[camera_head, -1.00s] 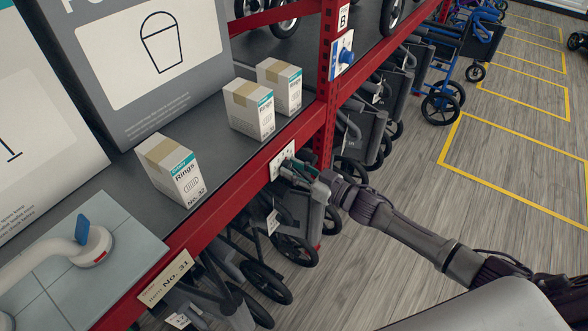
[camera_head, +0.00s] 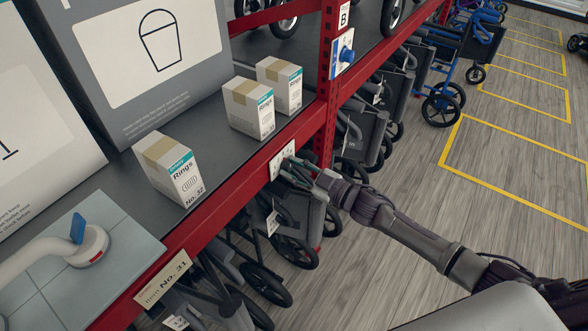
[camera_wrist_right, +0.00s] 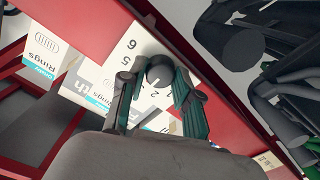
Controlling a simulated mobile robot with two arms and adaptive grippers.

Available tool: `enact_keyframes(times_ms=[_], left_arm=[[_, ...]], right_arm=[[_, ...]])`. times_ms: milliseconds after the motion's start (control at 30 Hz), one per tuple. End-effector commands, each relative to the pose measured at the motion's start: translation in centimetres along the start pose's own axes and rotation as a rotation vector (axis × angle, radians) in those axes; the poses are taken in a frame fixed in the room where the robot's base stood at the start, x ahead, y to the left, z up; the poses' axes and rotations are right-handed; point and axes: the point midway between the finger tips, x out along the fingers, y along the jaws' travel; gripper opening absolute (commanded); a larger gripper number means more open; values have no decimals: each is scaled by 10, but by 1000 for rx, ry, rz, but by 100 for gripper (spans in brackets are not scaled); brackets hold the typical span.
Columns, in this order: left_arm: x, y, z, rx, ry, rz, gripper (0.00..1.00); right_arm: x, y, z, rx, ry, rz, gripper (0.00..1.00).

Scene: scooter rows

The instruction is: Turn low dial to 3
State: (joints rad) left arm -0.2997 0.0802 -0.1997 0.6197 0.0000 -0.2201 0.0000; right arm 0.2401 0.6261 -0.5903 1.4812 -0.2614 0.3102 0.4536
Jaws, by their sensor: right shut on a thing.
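The low dial's white plate (camera_head: 283,157) is on the red shelf beam, just left of the red post. In the right wrist view its plate (camera_wrist_right: 133,45) shows a 6 and a few other printed numbers. The dark round knob (camera_wrist_right: 160,71) is between my fingers. My right gripper (camera_head: 290,166) reaches the plate from the right, and it also shows in the right wrist view (camera_wrist_right: 157,82) with its green-lined fingers on either side of the knob. It is shut on the knob. The number the dial points to is not clear. My left gripper is not in view.
A second dial with a blue knob (camera_head: 346,54) is higher on the red post (camera_head: 327,90). Ring boxes (camera_head: 249,107) stand on the shelf near the beam. Folded walkers (camera_head: 290,215) are under the beam. The floor at right (camera_head: 420,195) is clear.

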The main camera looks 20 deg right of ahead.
Motion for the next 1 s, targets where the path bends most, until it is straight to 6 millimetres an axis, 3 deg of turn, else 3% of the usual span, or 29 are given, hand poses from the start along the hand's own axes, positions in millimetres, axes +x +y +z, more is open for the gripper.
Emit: enact_keyframes(times_ms=[300,333,467,800,1000], left_arm=[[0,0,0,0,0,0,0],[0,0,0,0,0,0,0],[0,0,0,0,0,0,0],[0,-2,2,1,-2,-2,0],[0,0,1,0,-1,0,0]], right_arm=[[0,0,1,-1,-2,0,0],[0,0,1,-1,-2,0,36],[0,0,0,-1,-1,0,57],[-3,0,0,0,-1,0,57],[-30,-1,1,0,-3,-2,57]])
